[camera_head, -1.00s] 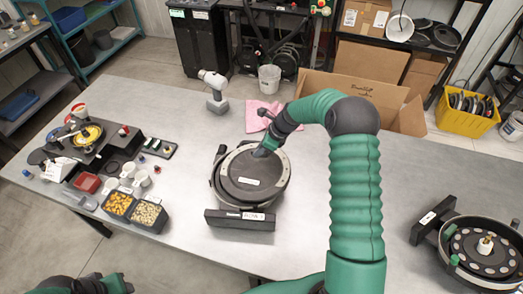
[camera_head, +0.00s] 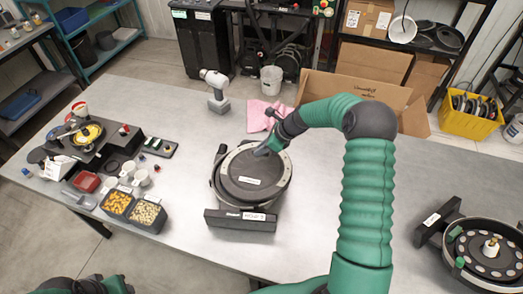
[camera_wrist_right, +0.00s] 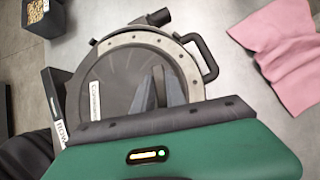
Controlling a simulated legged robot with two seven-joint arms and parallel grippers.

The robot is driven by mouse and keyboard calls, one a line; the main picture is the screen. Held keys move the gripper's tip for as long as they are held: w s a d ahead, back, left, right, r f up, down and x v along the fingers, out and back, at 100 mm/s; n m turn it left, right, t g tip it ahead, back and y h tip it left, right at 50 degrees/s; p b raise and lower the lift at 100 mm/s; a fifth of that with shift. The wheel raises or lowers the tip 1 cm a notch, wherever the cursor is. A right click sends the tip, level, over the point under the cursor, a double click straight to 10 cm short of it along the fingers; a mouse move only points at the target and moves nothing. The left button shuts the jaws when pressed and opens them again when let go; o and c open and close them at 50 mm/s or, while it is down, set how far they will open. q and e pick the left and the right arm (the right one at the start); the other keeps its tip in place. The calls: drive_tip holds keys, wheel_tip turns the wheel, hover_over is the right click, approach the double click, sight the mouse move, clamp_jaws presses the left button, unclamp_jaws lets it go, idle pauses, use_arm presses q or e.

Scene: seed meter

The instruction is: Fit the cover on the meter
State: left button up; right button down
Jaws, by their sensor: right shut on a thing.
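The meter (camera_head: 285,183) stands in the middle of the table, with a pale ring around its top and a black labelled bar (camera_head: 240,221) at its front. The round dark cover (camera_head: 250,178), bearing a white label, lies over the meter's face; I cannot tell if it is fully seated. My right gripper (camera_head: 264,150) reaches down to the cover's far right part and is shut on it. In the right wrist view, the fingers (camera_wrist_right: 158,88) are close together over the cover (camera_wrist_right: 115,85), and their grip point is partly hidden. My left gripper (camera_head: 112,284) shows only partly at the bottom left.
A second, uncovered meter (camera_head: 490,248) stands at the right. Bins of orange and tan seeds (camera_head: 117,204), cups and small parts fill the table's left. Table between the meters is clear beneath my arm.

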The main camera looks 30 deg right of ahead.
drive_tip(key=shift+w+a, duration=0.25)
drive_tip(key=shift+a, duration=0.15)
drive_tip(key=shift+w, duration=0.1)
drive_tip(key=shift+w+a+p, duration=0.3)
drive_tip(key=shift+a, duration=0.15)
drive_tip(key=shift+w+a, duration=0.15)
drive_tip(key=shift+a, duration=0.05)
drive_tip(key=shift+w+a+f, duration=0.2)
drive_tip(key=shift+w+a, duration=0.2)
drive_tip(key=shift+a, duration=0.05)
idle(0.4)
drive_tip(key=shift+f+t+y+b, duration=0.1)
drive_tip(key=shift+t+y+b, duration=0.45)
drive_tip(key=shift+b, duration=0.9)
drive_tip(key=shift+w+a, duration=0.1)
